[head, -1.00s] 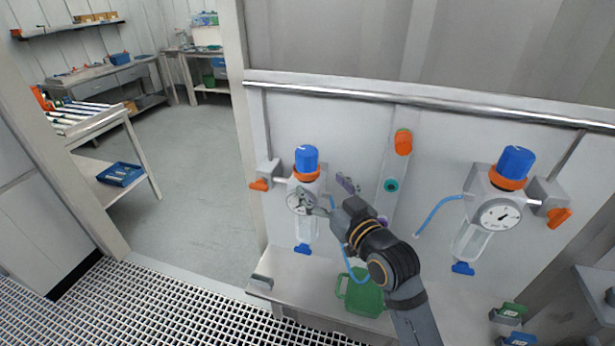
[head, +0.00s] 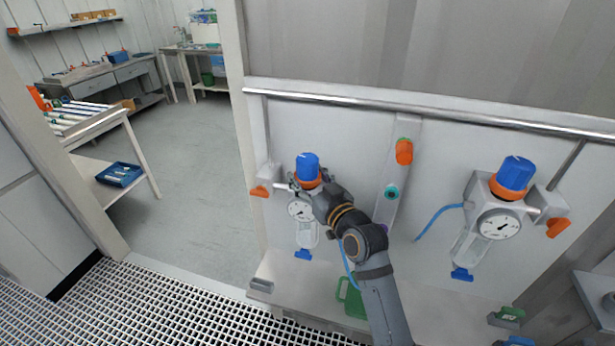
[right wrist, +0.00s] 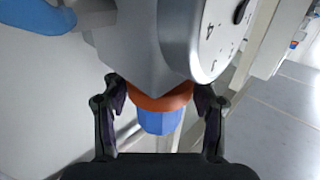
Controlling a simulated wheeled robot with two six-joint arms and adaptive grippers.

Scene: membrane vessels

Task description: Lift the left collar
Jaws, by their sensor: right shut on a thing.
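The left vessel unit hangs on the white panel in the head view, with a blue knob (head: 307,165), an orange collar (head: 309,184) below it, a round gauge (head: 300,209) and a clear bowl (head: 306,236). My right gripper (head: 308,186) is at the collar, partly hidden by its own wrist. In the right wrist view the unit appears upside down, and my fingers (right wrist: 160,100) stand on both sides of the orange collar (right wrist: 160,98), shut on it. The blue knob also shows there (right wrist: 160,121). My left gripper is not in view.
A second vessel unit (head: 498,222) with its own orange collar hangs to the right. An orange valve handle (head: 404,151) and teal fitting (head: 391,192) sit between them. A metal rail (head: 420,111) runs above.

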